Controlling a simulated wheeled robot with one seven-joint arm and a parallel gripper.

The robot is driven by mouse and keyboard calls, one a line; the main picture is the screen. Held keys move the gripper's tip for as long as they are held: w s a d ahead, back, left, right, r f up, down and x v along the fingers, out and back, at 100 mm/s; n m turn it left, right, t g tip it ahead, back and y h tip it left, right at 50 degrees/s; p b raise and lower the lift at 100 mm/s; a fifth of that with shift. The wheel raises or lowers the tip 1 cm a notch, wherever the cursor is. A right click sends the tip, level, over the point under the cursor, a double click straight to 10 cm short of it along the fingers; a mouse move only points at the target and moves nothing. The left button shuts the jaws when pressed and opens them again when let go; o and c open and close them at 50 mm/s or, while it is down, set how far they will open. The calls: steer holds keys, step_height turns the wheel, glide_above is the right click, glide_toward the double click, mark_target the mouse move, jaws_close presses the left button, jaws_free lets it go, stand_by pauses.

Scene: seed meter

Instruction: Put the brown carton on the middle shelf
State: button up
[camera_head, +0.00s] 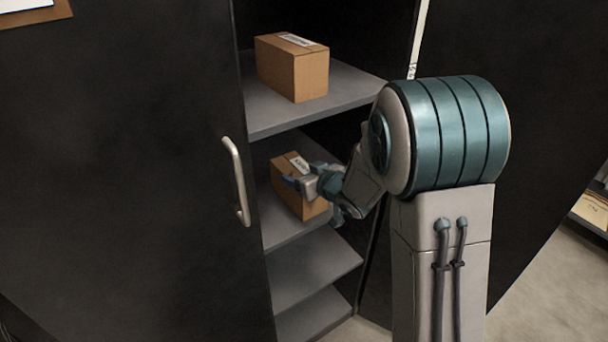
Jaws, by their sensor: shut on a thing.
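A brown carton (290,205) with a white label on top is at a grey middle shelf (285,236) inside the dark cabinet. My gripper (300,184) is at this carton, reaching in from the right, and is shut on it. The gripper and wrist hide part of the carton's top and right side. The carton looks upright; I cannot tell whether its base touches the shelf or is just above it. A second brown carton (291,70) with a white label stands upright on the shelf above (345,88), apart from my gripper.
A dark cabinet door (120,180) with a metal handle (237,182) fills the left. Two lower shelves, the upper one (315,265) and the lower one (315,315), look empty. The cabinet's right side stands close to my arm. Open floor (550,290) shows at lower right.

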steer(key=shift+r, duration=0.1)
steer(key=o, duration=2)
steer(key=shift+f, duration=0.2)
steer(key=shift+c, duration=0.2)
steer(key=shift+r, duration=0.15)
